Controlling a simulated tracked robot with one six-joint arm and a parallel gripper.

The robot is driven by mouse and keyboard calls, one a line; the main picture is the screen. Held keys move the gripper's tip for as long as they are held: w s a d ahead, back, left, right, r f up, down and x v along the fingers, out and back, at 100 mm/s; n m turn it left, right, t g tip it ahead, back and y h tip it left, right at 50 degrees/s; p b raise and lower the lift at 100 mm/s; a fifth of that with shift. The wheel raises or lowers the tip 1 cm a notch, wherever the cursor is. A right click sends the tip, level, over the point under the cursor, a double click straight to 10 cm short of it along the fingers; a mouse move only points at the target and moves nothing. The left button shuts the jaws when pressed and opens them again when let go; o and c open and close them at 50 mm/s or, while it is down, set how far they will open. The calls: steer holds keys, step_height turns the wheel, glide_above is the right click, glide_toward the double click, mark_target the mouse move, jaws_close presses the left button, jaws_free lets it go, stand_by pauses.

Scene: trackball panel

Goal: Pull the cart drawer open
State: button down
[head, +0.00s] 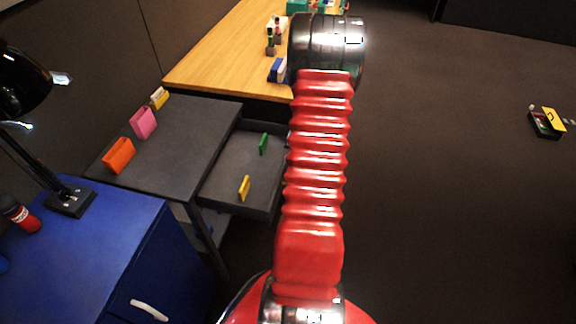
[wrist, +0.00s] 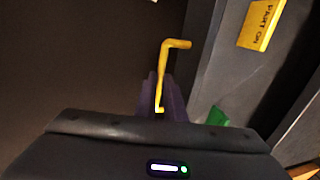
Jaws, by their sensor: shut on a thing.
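The cart (head: 165,155) has a dark grey top, and its grey drawer (head: 225,175) stands pulled out to the right in the head view. A yellow card (head: 244,187) and a green card (head: 263,144) are in the drawer. In the wrist view the drawer's wall (wrist: 203,60) runs along the right of a bent yellow handle (wrist: 172,45). My gripper (wrist: 165,92) is shut on this handle, with its purplish fingers around the lower part. In the head view my red arm hides the handle and gripper.
Orange (head: 119,155), pink (head: 143,121) and pale yellow (head: 159,98) pieces stand along the cart top's left edge. A blue cabinet (head: 80,260) with a black lamp (head: 70,200) is in front. A wooden desk (head: 225,60) stands behind. The floor (head: 450,200) on the right is mostly clear.

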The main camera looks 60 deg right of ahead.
steer(key=shift+s, duration=0.1)
steer(key=c, duration=1.8)
jaws_free()
steer(key=shift+c, duration=0.2)
step_height(320, 180, up, 14)
steer(key=s+d, duration=0.1)
steer(key=s, duration=0.1)
steer(key=shift+s+f, duration=0.25)
steer(key=shift+s, duration=0.05)
